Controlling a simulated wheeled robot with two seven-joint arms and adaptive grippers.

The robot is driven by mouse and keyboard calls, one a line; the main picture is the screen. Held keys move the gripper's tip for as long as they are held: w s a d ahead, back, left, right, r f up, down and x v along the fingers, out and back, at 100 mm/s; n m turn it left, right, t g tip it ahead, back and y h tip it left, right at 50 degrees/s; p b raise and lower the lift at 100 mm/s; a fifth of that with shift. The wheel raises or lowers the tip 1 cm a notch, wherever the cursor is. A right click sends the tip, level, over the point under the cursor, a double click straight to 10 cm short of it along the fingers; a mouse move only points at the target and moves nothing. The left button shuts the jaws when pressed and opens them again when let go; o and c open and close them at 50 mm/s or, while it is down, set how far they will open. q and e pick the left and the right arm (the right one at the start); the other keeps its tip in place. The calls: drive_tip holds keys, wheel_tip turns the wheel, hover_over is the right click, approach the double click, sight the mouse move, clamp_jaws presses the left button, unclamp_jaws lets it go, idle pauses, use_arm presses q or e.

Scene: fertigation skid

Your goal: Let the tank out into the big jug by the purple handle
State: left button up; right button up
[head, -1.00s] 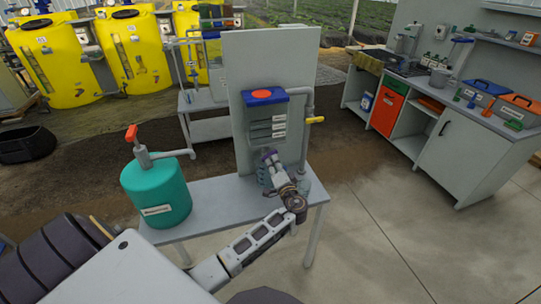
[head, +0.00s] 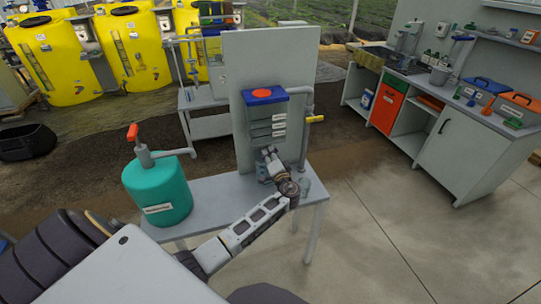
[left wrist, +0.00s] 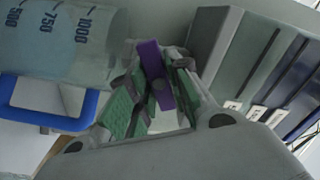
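The purple handle (left wrist: 153,75) lies between the green-padded fingers of my left gripper (left wrist: 152,95) in the left wrist view. Whether the pads press on it is unclear. The big jug (left wrist: 62,42), clear with blue marks to 1000 and a blue handle (left wrist: 45,117), is at upper left there, beside the fingers. In the head view my left gripper (head: 268,156) is below a grey labelled unit (head: 266,128) with a blue top and orange cap; the gripper and arm hide most of the jug and the purple handle. My right gripper is not in view.
A teal vessel (head: 158,192) with an orange-handled pump stands left on the grey bench (head: 225,198). A clear vessel (head: 306,184) stands at the bench's right end. The back panel (head: 285,55) rises behind.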

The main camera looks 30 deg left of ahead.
use_arm(q)
clamp_jaws()
drive_tip(key=shift+m, duration=0.5)
drive_tip(key=shift+f+m+p, duration=0.1)
drive_tip(key=shift+m+p, duration=0.3)
drive_tip(key=shift+m, duration=2.1)
drive_tip(key=shift+o, duration=1.5)
unclamp_jaws()
